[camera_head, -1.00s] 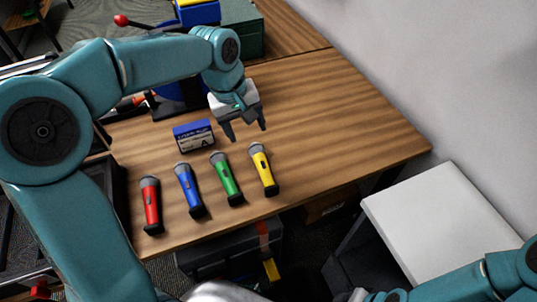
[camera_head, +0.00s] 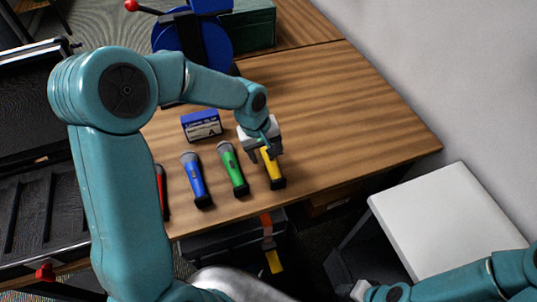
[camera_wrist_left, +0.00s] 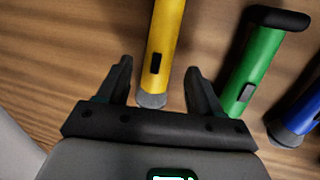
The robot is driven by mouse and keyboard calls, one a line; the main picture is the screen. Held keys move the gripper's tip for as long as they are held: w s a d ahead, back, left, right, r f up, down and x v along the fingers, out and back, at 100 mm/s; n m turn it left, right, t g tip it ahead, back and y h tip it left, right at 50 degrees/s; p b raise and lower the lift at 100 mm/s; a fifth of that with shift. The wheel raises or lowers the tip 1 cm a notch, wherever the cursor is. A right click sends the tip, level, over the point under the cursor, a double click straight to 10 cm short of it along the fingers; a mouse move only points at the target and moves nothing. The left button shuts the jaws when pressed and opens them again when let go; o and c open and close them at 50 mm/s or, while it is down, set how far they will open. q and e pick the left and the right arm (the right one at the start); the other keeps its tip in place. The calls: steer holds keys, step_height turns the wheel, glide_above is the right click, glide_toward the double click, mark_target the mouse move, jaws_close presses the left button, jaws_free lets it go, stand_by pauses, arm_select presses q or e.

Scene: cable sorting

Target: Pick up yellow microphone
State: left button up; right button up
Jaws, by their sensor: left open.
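The yellow microphone (camera_head: 273,173) lies on the wooden table at the right end of a row of microphones. My left gripper (camera_head: 265,155) is above its head end and hides that end in the head view. In the left wrist view the yellow microphone (camera_wrist_left: 165,45) runs between the two open fingers of my left gripper (camera_wrist_left: 157,78), with its grey head near the palm. The fingers are apart from it on both sides. My right arm shows at the lower right, but I cannot make out its gripper's jaws.
The green microphone (camera_head: 232,168) lies close to the left, then the blue one (camera_head: 195,178) and the partly hidden red one (camera_head: 162,190). A blue box (camera_head: 201,125) stands behind them. The table is clear to the right. A white surface (camera_head: 450,220) is at right.

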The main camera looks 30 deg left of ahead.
arm_select(q)
steer(key=shift+w+d+f, duration=0.15)
steer(key=shift+w+f, duration=0.05)
steer(key=shift+f, duration=0.4)
steer(key=shift+w+d+f, duration=0.1)
steer(key=shift+w+f, duration=0.1)
steer(key=shift+f, duration=0.4)
steer(key=shift+s+r, duration=0.1)
steer(key=shift+s, duration=0.1)
steer(key=shift+c, duration=0.3)
steer(key=shift+w, duration=0.2)
steer(key=c, duration=1)
steer(key=shift+s, duration=0.1)
jaws_close()
